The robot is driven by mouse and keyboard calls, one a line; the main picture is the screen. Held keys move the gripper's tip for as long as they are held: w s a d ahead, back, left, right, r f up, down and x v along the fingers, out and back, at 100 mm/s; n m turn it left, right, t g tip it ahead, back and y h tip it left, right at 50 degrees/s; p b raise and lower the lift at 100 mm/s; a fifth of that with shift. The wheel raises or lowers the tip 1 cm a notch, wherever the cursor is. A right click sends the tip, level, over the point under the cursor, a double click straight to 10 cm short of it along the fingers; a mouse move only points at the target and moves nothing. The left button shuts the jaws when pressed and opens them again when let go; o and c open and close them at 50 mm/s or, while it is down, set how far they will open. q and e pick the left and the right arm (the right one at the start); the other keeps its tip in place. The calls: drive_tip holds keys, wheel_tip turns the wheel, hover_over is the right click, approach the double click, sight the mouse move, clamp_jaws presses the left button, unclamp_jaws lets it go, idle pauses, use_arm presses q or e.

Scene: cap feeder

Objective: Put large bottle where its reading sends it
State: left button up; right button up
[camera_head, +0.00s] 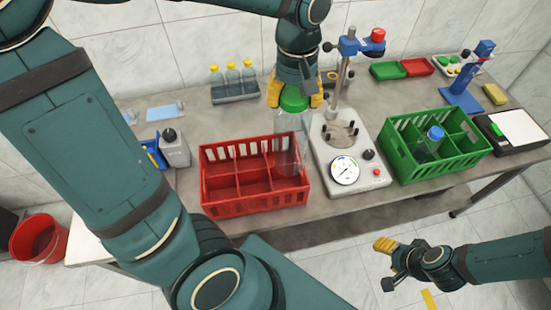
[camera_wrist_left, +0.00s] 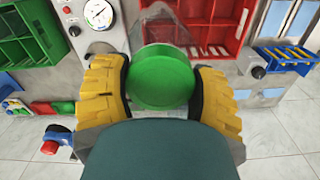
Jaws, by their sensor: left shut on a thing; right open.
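My left gripper (camera_head: 294,92) is shut on the green cap of the large clear bottle (camera_head: 291,140), which hangs upright. In the head view the bottle shows in front of the right end of the red crate (camera_head: 254,207); I cannot tell whether its base is inside a compartment. In the left wrist view the green cap (camera_wrist_left: 162,78) sits between the yellow fingers. The torque tester (camera_head: 342,150) with a round dial (camera_head: 345,170) stands right of the bottle. The green crate (camera_head: 440,171) holds a blue-capped bottle (camera_head: 430,139). My right gripper (camera_head: 386,262) is open and empty, low in front of the table.
Several yellow-capped bottles (camera_head: 232,78) stand in a rack at the back. A grey bottle (camera_head: 175,148) and a blue tray (camera_head: 151,155) are left of the red crate. Green and red trays (camera_head: 402,68) and a blue stand (camera_head: 464,85) are back right. A red bucket (camera_head: 38,238) is on the floor.

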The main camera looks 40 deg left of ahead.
sight(290, 147)
use_arm(q)
wheel_tip(290, 147, down, 16)
drive_tip(key=shift+f+b, duration=0.1)
drive_tip(key=shift+b, duration=1.05)
drive_tip(key=shift+f, duration=0.15)
drive_tip(key=o, duration=1.3)
drive_tip(key=shift+o, duration=0.2)
drive_tip(key=shift+r, duration=0.2)
wheel_tip(290, 147, up, 12)
drive_tip(key=shift+f+p, duration=0.1)
drive_tip(key=shift+p, duration=0.8)
